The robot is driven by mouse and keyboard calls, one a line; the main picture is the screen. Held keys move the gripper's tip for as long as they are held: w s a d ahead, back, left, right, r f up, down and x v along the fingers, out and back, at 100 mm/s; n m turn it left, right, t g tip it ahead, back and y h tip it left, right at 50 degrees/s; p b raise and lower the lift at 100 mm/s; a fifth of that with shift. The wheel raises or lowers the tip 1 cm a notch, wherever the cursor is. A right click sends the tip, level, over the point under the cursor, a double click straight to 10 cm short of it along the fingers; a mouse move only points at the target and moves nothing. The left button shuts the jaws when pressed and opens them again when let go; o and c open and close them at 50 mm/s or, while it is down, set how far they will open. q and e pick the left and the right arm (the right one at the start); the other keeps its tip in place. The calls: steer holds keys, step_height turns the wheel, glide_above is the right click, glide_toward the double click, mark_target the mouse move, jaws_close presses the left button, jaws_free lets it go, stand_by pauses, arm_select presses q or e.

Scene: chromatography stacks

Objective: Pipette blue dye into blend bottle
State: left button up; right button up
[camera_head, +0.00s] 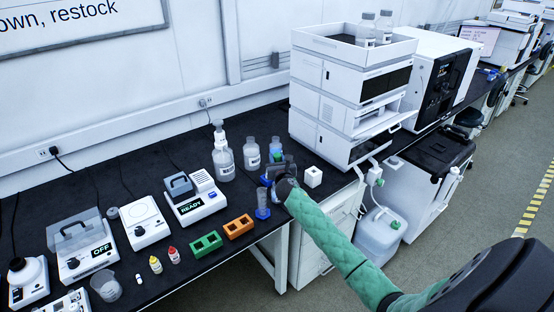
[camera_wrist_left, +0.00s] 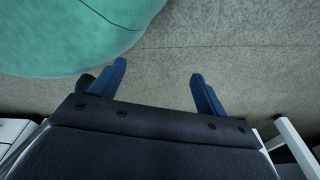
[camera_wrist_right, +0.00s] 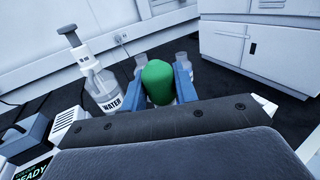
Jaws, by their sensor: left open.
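My right gripper (camera_head: 276,170) is over the bench among the bottles. In the right wrist view its blue fingers (camera_wrist_right: 162,82) stand close on both sides of a green rounded bulb (camera_wrist_right: 158,80) and appear shut on it. What is below the bulb is hidden. A small bottle with blue contents (camera_head: 275,146) stands just behind the gripper. A clear labelled bottle (camera_head: 252,155) stands to its left. A blue upright cylinder on a blue base (camera_head: 263,199) stands in front. My left gripper (camera_wrist_left: 157,82) is open and empty, over the floor.
A large WATER bottle with a pump top (camera_head: 223,158) stands left of the small bottles; it also shows in the right wrist view (camera_wrist_right: 103,90). A white cube (camera_head: 313,176) and the white instrument stack (camera_head: 318,105) are to the right. Green (camera_head: 206,243) and orange (camera_head: 238,227) racks lie near the front edge.

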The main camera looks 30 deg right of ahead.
steer(key=shift+r, duration=0.1)
steer(key=shift+r+p, duration=1.95)
arm_select(q)
steer(key=r, duration=0.1)
steer(key=a+r, duration=0.1)
steer(key=r, duration=0.2)
steer(key=shift+a, duration=0.25)
